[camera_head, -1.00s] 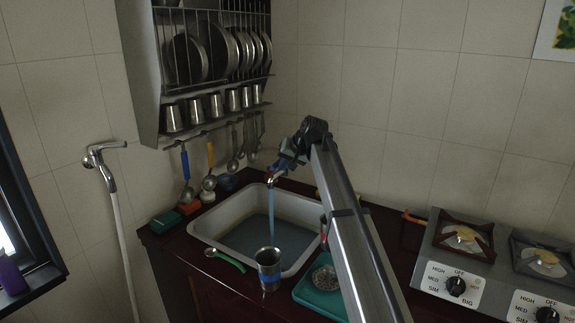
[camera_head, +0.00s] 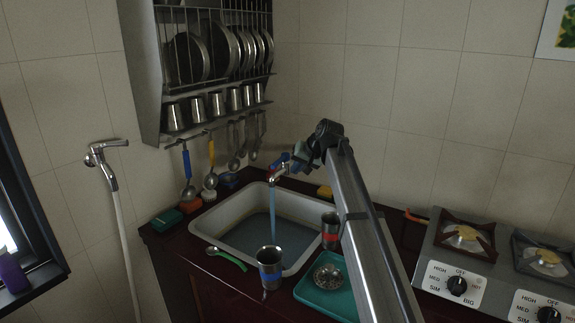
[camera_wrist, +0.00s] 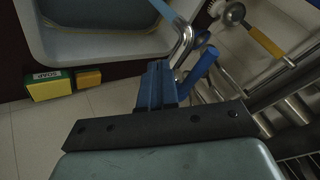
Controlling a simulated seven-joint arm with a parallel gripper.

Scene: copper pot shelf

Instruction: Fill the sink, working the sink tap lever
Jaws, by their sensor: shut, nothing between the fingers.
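The sink (camera_head: 212,222) is a pale basin set in a dark red counter, with bluish water in it. The metal tap (camera_head: 272,181) stands at its back edge, and a blue stream (camera_head: 272,215) runs from the spout into the basin. The wrist view shows the spout (camera_wrist: 184,42) and the tap's blue lever (camera_wrist: 203,66). My gripper (camera_head: 294,164) is just right of the tap in the head view. Its blue fingers (camera_wrist: 157,82) are shut and empty, close beside the lever; I cannot tell whether they touch it.
A steel cup (camera_head: 270,266) and a green-handled spoon (camera_head: 228,257) are at the sink's front edge. A red-banded cup (camera_head: 330,231) and a teal tray (camera_head: 318,296) are to the right, near my arm. Utensils (camera_head: 210,165) hang under the wall rack behind. The stove (camera_head: 458,262) is far right.

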